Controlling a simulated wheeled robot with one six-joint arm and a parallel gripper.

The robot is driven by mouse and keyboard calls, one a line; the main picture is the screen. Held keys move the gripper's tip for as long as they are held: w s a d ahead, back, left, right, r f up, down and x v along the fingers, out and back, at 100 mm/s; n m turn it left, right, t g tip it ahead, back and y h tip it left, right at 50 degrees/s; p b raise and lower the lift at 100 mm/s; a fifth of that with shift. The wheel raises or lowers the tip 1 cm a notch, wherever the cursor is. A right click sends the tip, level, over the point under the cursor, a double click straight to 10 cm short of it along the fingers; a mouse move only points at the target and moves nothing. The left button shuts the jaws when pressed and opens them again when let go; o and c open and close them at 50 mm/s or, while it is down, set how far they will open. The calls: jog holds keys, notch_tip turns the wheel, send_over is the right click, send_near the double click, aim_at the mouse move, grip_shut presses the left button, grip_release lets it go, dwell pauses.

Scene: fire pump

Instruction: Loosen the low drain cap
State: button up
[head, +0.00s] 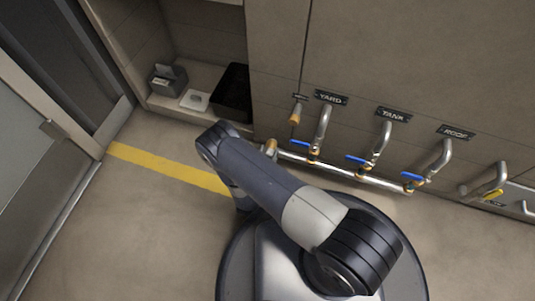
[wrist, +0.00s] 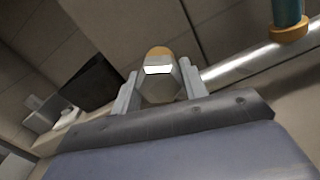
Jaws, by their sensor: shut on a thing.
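The low drain cap (head: 270,146) is a small brass-coloured piece at the left end of the low horizontal pipe, partly hidden behind my arm in the head view. In the wrist view the cap (wrist: 158,54) shows a brass top and a pale, angular body with a bright white highlight. My gripper (wrist: 162,82) has one finger on each side of it and is shut on it. In the head view my forearm hides the gripper.
The horizontal pipe (head: 345,175) carries several blue-handled valves under the YARD (head: 331,97), TANK and ROOF signs. A black bin (head: 232,92) and a grey box (head: 167,80) sit in the recess to the left. A yellow stripe (head: 165,168) crosses open floor.

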jog(key=n, duration=0.6)
jog(key=shift+n, duration=0.3)
jog(key=n, duration=0.3)
jog(key=shift+n, duration=0.4)
jog(key=n, duration=0.3)
jog(key=shift+n, duration=0.3)
jog(key=n, duration=1)
jog(key=shift+n, duration=0.4)
jog(key=o, duration=1)
jog(key=shift+c, duration=0.2)
